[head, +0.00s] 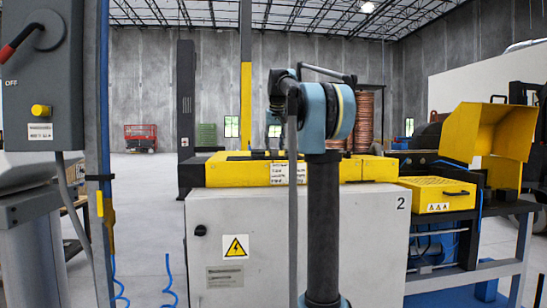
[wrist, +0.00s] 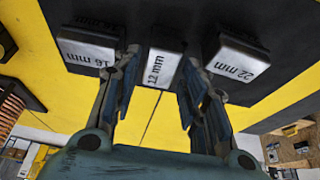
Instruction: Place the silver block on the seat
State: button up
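In the wrist view, my gripper (wrist: 160,68) is open, with a dark finger on each side and a gap between them. A silver-grey block with a "12 mm" label (wrist: 163,68) shows in that gap; I cannot tell whether it is between the fingertips or beyond them. A similar block marked "16 mm" (wrist: 88,50) is to the left, and one marked "22 mm" (wrist: 236,64) is to the right. I cannot tell which block the task means or pick out the seat. In the head view my arm hides the gripper and blocks.
The blocks are by a dark strip (wrist: 280,35) over a yellow surface (wrist: 142,115). In the head view, the yellow-topped machine (head: 240,172) stands on a light cabinet (head: 345,240). A yellow guard (head: 490,130) is at right, and a control box (head: 40,90) at left.

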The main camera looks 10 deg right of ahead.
jog(key=shift+x, duration=0.8)
jog(key=shift+c, duration=0.2)
grip_shut()
jog(key=shift+r, duration=0.1)
